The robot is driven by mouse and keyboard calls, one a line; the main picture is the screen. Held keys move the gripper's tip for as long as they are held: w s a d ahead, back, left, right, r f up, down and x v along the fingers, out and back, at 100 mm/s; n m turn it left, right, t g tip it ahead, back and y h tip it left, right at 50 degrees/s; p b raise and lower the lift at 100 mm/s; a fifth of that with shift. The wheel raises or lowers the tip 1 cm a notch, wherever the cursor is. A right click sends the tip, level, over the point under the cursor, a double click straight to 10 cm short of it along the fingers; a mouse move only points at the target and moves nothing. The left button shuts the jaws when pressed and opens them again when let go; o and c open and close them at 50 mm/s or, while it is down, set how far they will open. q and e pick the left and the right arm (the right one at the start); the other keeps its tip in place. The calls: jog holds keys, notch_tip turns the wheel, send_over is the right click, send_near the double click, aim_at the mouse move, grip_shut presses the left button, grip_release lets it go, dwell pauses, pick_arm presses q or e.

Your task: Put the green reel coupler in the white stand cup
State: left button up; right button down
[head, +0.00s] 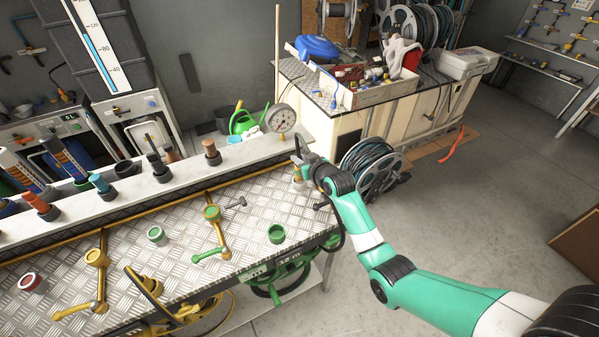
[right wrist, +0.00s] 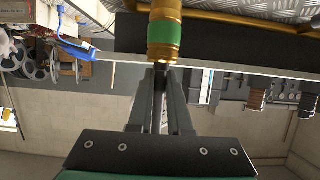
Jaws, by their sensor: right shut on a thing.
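The green reel coupler (right wrist: 165,40) is a brass cylinder with a green band. My right gripper (head: 299,163) is shut on it near the right end of the metal-topped bench. In the right wrist view the coupler sits at the tips of the closed fingers (right wrist: 161,75). In the head view it is small and partly hidden by the gripper. I cannot clearly tell a white stand cup; something pale shows just below the gripper, too small to make out. My left gripper is not in view.
A green cup (head: 277,234), a pale green-rimmed cup (head: 157,236) and a red-and-white cup (head: 31,282) stand on the bench. Brass pipe fittings (head: 212,213) rise between them. A gauge (head: 281,118) stands behind my right gripper; a hose reel (head: 372,168) is to its right.

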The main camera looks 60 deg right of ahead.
jog(key=shift+w+d+f, duration=0.1)
jog(key=shift+d+f, duration=0.1)
jog(key=shift+f, duration=0.15)
notch_tip(320, 180, down, 3)
jog(key=shift+f+b, duration=0.1)
jog(key=shift+b, duration=0.6)
jog(key=shift+d, duration=0.1)
jog(key=c, duration=1.3)
grip_release()
jog(key=shift+f, duration=0.1)
jog(key=o, duration=0.5)
jog(key=shift+c, duration=0.2)
